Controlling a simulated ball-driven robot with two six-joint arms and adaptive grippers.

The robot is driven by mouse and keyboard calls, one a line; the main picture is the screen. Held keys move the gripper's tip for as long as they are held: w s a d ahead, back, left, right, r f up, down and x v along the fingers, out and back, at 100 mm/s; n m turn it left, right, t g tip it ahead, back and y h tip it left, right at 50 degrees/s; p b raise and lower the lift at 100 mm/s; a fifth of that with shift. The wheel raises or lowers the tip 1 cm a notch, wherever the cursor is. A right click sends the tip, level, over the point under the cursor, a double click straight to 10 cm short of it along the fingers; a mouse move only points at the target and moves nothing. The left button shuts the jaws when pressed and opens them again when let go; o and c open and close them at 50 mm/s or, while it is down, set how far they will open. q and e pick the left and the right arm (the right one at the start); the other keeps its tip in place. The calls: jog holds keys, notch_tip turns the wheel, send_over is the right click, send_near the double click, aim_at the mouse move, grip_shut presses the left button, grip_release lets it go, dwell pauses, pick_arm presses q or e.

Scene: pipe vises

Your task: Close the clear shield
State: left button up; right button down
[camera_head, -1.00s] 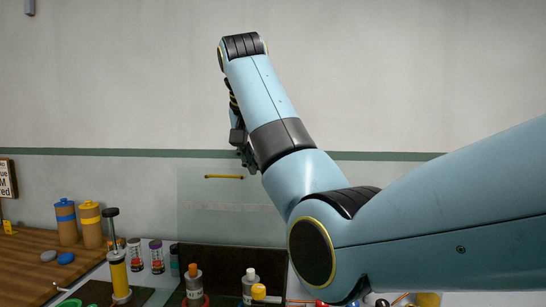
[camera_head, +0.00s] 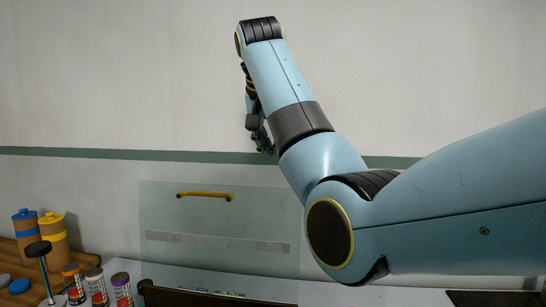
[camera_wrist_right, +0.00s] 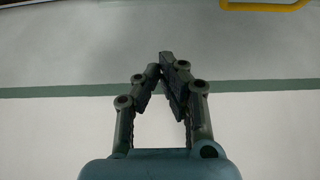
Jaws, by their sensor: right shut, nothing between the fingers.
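The clear shield (camera_head: 165,218) is a see-through panel that stands raised above the back of the bench, in front of the wall. Its yellow bar handle (camera_head: 205,195) is near its top edge, and a pale strip (camera_head: 217,243) crosses the panel lower down. My right gripper (camera_head: 265,145) is above and to the right of the handle in the picture, apart from it. It is shut and empty. In the right wrist view the shut fingertips (camera_wrist_right: 165,68) meet, and part of the yellow handle (camera_wrist_right: 265,6) shows at the top right. My left gripper is not in view.
Capped containers (camera_head: 53,235) stand on the wooden counter (camera_head: 28,260) at the left. Several small spray cans (camera_head: 96,287) and a black-topped plunger (camera_head: 38,250) are at the lower left. The wall above is clear.

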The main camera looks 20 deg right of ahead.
notch_tip(320, 180, down, 7)
jog(key=p, duration=0.5)
jog(key=shift+w+d, duration=0.15)
jog(key=shift+d, duration=0.05)
jog(key=shift+f, duration=0.1)
